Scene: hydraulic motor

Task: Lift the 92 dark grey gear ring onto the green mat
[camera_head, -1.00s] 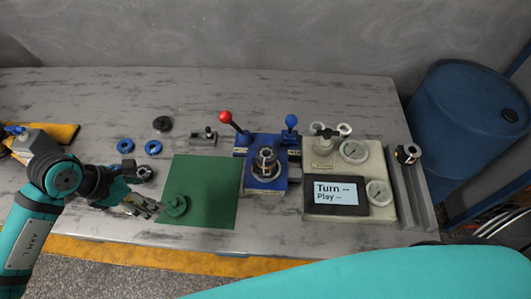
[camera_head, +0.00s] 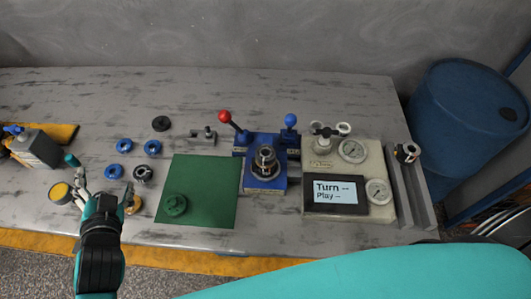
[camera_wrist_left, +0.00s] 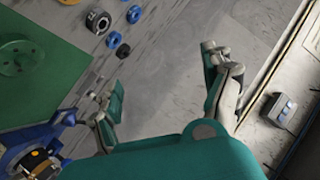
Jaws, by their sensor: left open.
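A dark grey gear ring (camera_head: 143,173) lies on the table just left of the green mat (camera_head: 222,190). The ring also shows in the left wrist view (camera_wrist_left: 98,19), with a pale bore; I cannot read a number on it. A separate black ring (camera_head: 161,123) lies farther back. A green disc (camera_head: 176,205) lies on the mat's front left. My left gripper (camera_head: 102,178) is open and empty, left of the gear ring and apart from it. Its spread fingers show in the left wrist view (camera_wrist_left: 165,74). My right gripper is not in view.
Several blue rings (camera_head: 153,147) lie around the gear ring. A brass-coloured part (camera_head: 132,205) sits close beside my left gripper, and a yellow-topped part (camera_head: 60,193) lies to its left. The blue fixture (camera_head: 264,180) with levers stands right of the mat. Most of the mat is clear.

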